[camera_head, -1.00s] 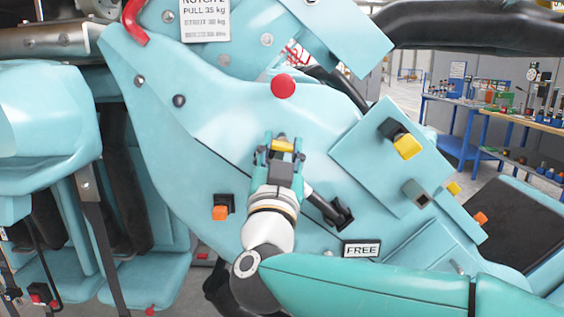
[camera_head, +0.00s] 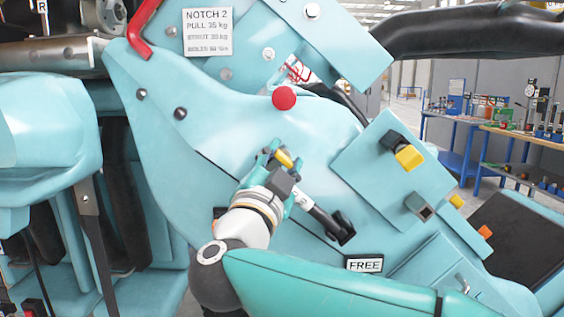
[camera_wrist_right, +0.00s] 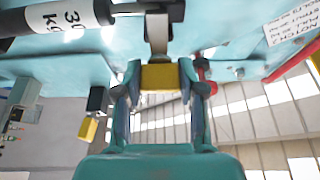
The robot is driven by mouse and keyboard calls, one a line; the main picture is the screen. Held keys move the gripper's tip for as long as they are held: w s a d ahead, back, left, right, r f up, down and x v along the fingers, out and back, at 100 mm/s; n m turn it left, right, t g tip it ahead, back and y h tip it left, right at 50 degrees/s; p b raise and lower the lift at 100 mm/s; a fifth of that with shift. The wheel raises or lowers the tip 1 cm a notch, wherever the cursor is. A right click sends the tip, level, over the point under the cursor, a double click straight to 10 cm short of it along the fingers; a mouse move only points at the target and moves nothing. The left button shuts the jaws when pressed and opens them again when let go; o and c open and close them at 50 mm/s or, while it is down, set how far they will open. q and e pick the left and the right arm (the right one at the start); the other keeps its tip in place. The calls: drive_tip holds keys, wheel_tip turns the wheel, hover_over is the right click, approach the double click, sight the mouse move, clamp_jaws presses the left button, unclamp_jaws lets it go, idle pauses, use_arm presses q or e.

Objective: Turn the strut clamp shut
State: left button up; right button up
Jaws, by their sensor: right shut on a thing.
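My right gripper (camera_head: 279,158) is shut on the yellow tip (camera_head: 284,159) of the clamp's lever, in front of the large teal side panel (camera_head: 210,120). In the right wrist view the yellow tip (camera_wrist_right: 160,77) sits between both fingers, and a grey lever (camera_wrist_right: 157,35) runs from it to a black clamp body (camera_wrist_right: 160,11) on the strut. The strut (camera_wrist_right: 62,18) is a dark cylinder with a white "30 kg" label. In the head view my gripper hides much of the strut, and its lower end (camera_head: 340,228) shows at the right. My left gripper is not in view.
A "FREE" plate (camera_head: 364,263) sits below the strut's end. A red knob (camera_head: 285,98) is above my gripper. A square plate (camera_head: 392,172) with a yellow-tipped part (camera_head: 409,157) stands to the right. Teal seats (camera_head: 45,140) are at the left.

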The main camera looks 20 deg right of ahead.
drive_tip(key=shift+f, duration=0.2)
drive_tip(key=o, duration=1.2)
drive_tip(key=shift+r, duration=0.1)
drive_tip(key=shift+c, duration=0.2)
drive_tip(key=v, duration=1.2)
